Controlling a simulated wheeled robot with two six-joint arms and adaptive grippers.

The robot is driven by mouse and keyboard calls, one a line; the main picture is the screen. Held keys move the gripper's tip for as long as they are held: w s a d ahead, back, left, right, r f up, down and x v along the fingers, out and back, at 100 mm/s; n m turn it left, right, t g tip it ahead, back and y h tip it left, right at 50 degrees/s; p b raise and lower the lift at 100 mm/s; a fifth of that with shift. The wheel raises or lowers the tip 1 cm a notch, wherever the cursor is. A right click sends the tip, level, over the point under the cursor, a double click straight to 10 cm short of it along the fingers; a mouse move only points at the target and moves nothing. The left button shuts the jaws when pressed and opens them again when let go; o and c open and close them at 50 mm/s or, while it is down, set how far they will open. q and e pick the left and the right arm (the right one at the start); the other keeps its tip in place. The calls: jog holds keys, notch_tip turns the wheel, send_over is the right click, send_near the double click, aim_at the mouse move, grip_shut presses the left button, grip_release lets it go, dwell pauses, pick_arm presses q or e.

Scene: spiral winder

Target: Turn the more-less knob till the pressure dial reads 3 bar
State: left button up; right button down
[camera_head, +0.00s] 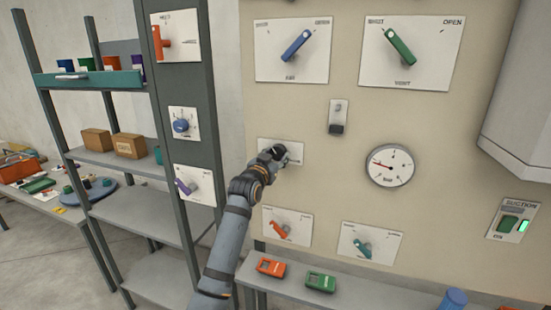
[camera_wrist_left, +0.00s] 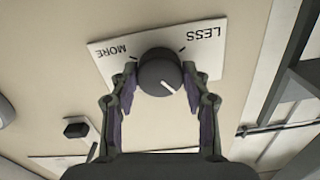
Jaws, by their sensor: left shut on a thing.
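The more-less knob (camera_wrist_left: 160,72) is a dark round knob with a white pointer line, on a white plate marked MORE and LESS (camera_wrist_left: 215,62). In the head view its plate (camera_head: 296,147) is partly hidden by my left gripper (camera_head: 279,153). In the left wrist view my left gripper (camera_wrist_left: 160,92) has a finger on each side of the knob and is shut on it. The pressure dial (camera_head: 390,166) is a round white gauge marked bar, to the right of the knob. Its red needle points left; the figures are too small to read. My right gripper is not in view.
The wall panel holds blue (camera_head: 295,47) and green (camera_head: 400,46) levers above, and orange (camera_head: 279,230) and teal (camera_head: 362,248) levers below. A small black switch (camera_head: 337,128) sits between knob and dial. A shelf below carries an orange box (camera_head: 271,267) and a green box (camera_head: 320,281).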

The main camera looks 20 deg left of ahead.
pick_arm(q)
jog(key=shift+m, duration=0.4)
jog(key=o, duration=1.1)
jog(key=shift+o, duration=0.2)
jog(key=shift+s, duration=0.2)
jog(key=s, duration=1.1)
jog(key=shift+s+a, duration=0.2)
jog(key=shift+s, duration=0.1)
